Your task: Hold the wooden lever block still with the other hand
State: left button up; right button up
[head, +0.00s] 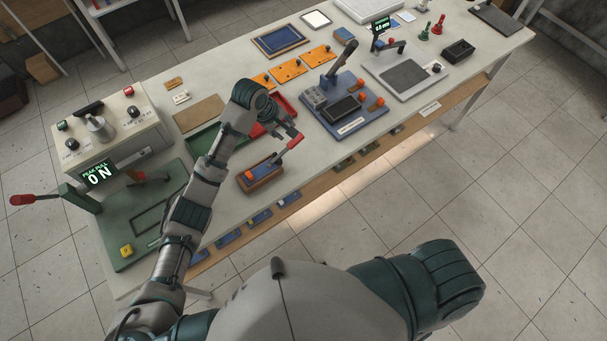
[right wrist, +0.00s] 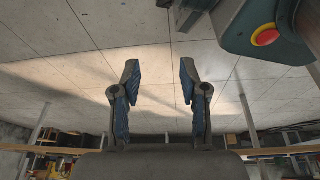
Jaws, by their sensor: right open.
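The wooden lever block (head: 262,178) sits near the front edge of the table, below my left gripper. A metal lever with a red handle (head: 296,141) slants up from it to the right, and a small orange part shows on its top. My left gripper (head: 288,129) is just above and beside the red handle. Its fingers are small and partly covered by the wrist, so I cannot tell whether they touch the handle or are closed. My right gripper (right wrist: 158,75) is open and empty, with floor behind it in the right wrist view. It is outside the head view.
A green press with a red handle (head: 22,199) and a control box (head: 103,137) stand at the left. A blue lever fixture (head: 346,127) is right of the block. A green tray (head: 203,142) and red tray (head: 286,104) lie behind. Tiled floor (head: 400,200) is clear in front.

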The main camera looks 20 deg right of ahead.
jog(key=w+a+r+t+y, duration=0.1)
jog(key=w+a+r+t, duration=0.1)
jog(key=w+r, duration=0.4)
jog(key=w+a+r+t, duration=0.1)
jog(key=w+r+t, duration=0.2)
jog(key=w+r, duration=0.35)
jog(key=n+t+y, duration=0.1)
jog(key=t+y, duration=0.3)
jog(key=t, duration=0.4)
send_near(281, 162)
jog(key=x, duration=0.9)
jog(key=shift+w+a+r, duration=0.1)
jog(key=shift+w+a, duration=0.3)
jog(key=shift+w, duration=0.45)
pick_arm(q)
jog(key=shift+w+d+f, duration=0.25)
jog(key=shift+w+d, duration=0.1)
jog(key=shift+w, duration=0.05)
pick_arm(e)
jog(key=shift+w, duration=0.1)
